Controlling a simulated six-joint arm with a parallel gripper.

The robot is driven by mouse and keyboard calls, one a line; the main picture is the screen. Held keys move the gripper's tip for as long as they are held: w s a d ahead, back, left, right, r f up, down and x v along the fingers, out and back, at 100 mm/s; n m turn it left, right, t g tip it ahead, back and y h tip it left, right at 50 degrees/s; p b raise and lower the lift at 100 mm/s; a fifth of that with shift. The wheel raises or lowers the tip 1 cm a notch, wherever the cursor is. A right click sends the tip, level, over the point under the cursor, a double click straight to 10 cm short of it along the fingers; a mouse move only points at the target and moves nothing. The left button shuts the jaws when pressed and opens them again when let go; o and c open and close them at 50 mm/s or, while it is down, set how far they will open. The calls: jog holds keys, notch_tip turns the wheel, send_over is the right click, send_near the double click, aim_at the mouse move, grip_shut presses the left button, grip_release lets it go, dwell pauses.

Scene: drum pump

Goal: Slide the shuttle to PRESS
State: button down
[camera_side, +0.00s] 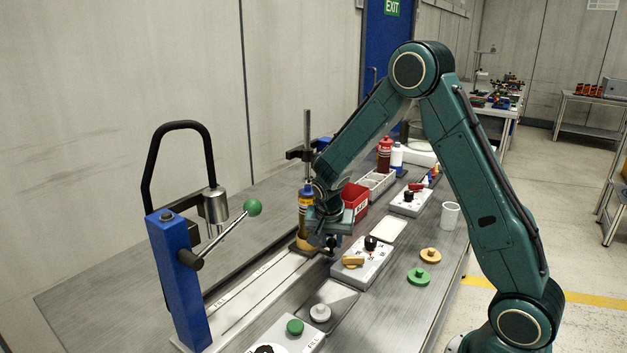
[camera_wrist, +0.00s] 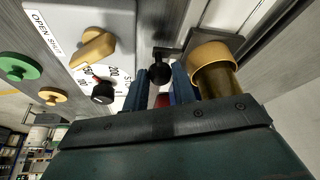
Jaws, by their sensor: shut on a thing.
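The shuttle (camera_side: 303,246) sits on the pale track (camera_side: 240,297) in the side view, towards its far end. It carries an upright brass cylinder (camera_side: 303,222); in the wrist view the brass cylinder (camera_wrist: 215,72) stands right of my fingers. A black ball knob (camera_wrist: 160,72) sticks out from the shuttle's dark block (camera_wrist: 215,41). My gripper (camera_wrist: 160,84) is shut on this knob, one blue finger on each side; it also shows in the side view (camera_side: 331,240). The press, a blue post (camera_side: 180,280) with a green-balled lever (camera_side: 253,207), stands at the track's near left.
A grey panel with a yellow knob (camera_side: 352,261) and black knob (camera_side: 371,243) lies right beside the track. A panel with a green button (camera_side: 295,327) is nearer. A red bin (camera_side: 355,198) stands behind my gripper. The track between shuttle and press looks clear.

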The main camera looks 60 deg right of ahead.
jog(key=shift+d, duration=0.3)
jog(key=c, duration=1.1)
grip_release()
jog(key=shift+c, duration=0.2)
jog(key=shift+a+r, duration=0.1)
jog(key=v, duration=0.7)
jog(key=shift+r, duration=0.15)
jog(key=shift+w+a, duration=0.15)
